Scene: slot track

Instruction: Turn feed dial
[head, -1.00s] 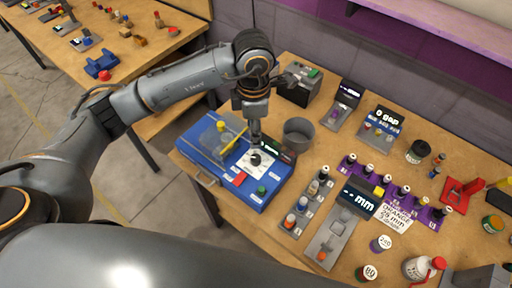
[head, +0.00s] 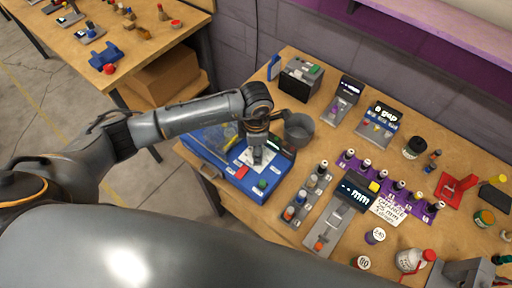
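The blue machine (head: 234,184) sits at the left end of the workbench. On its top are a white dial plate (head: 243,160), a red block, a green button (head: 262,184) and a small dark display. My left gripper (head: 257,159) points down over the white plate, where the dark dial is. The gripper hides the dial, so I cannot tell whether it touches it. The fingers are too small and dark to show whether they are open or shut. My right gripper is not in view.
A grey strip of small bottles (head: 306,197) and the mm gauge (head: 339,216) are to the right. A purple rack (head: 408,197) and several jars fill the right side. A second bench (head: 125,58) is at upper left.

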